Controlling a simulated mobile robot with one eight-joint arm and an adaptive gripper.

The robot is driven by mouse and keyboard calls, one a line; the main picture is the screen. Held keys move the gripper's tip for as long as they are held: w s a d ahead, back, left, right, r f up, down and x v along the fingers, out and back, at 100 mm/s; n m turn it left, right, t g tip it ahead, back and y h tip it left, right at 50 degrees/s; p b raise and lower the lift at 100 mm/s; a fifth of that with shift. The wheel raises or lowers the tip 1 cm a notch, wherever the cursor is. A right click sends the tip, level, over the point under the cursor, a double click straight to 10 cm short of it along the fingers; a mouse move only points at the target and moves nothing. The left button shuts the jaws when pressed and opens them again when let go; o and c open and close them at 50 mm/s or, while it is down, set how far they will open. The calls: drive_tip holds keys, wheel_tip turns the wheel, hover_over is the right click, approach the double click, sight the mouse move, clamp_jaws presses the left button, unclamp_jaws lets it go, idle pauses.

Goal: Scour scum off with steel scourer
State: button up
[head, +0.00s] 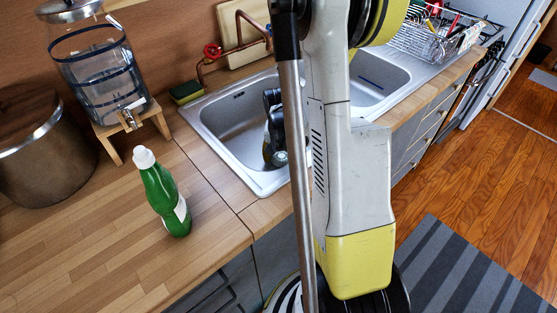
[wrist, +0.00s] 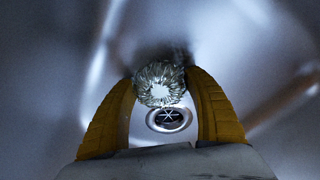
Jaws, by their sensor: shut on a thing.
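My gripper (wrist: 160,82) has its two yellow fingers closed on a round, shiny steel scourer (wrist: 158,90), seen in the wrist view. The scourer is held between the fingertips over the sink (wrist: 60,70), close to its metal surface. A dark, blurred smudge (wrist: 172,51) shows just beyond the scourer; I cannot tell whether it is scum or shadow. The drain (wrist: 170,119) shows between the fingers. In the head view, the dark end of my gripper (head: 273,135) is down in the left basin (head: 225,125), partly hidden by my arm. The scourer cannot be made out there.
A green bottle (head: 163,195) stands on the wooden counter (head: 85,240) left of the basin. A glass dispenser (head: 97,70) on a wooden stand and a metal pot (head: 40,160) stand behind it. A sponge (head: 187,92) lies by the basin's back corner. A dish rack (head: 425,42) stands beyond the right basin (head: 375,80).

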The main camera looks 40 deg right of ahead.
sight(271, 160)
drive_tip(key=shift+w+d, duration=0.15)
drive_tip(key=shift+w, duration=2.15)
drive_tip(key=shift+w+d, duration=0.1)
drive_tip(key=shift+w, duration=2.2)
drive_tip(key=shift+w+a+r, duration=0.1)
drive_tip(key=shift+a, duration=1.25)
drive_tip(key=shift+s+a, duration=0.15)
drive_tip(key=shift+s, duration=1.7)
drive_tip(key=shift+s+a, duration=0.1)
drive_tip(key=shift+s, duration=1.75)
drive_tip(key=shift+s, duration=1)
drive_tip(key=shift+w+a, duration=0.1)
drive_tip(key=shift+a, duration=1.4)
drive_tip(key=shift+w+d+r+p, duration=0.3)
drive_tip(key=shift+w+d, duration=0.25)
drive_tip(key=shift+w, duration=0.2)
drive_tip(key=shift+w+d+r+p, duration=0.3)
drive_tip(key=shift+w+d, duration=0.2)
drive_tip(key=shift+w, duration=0.3)
drive_tip(key=shift+w+d+r+p, duration=0.2)
drive_tip(key=shift+w+d+r, duration=0.15)
drive_tip(key=shift+w+d, duration=0.3)
drive_tip(key=shift+c, duration=0.4)
wheel_tip(271, 160, up, 18)
drive_tip(key=p, duration=1.2)
drive_tip(key=shift+p, duration=0.3)
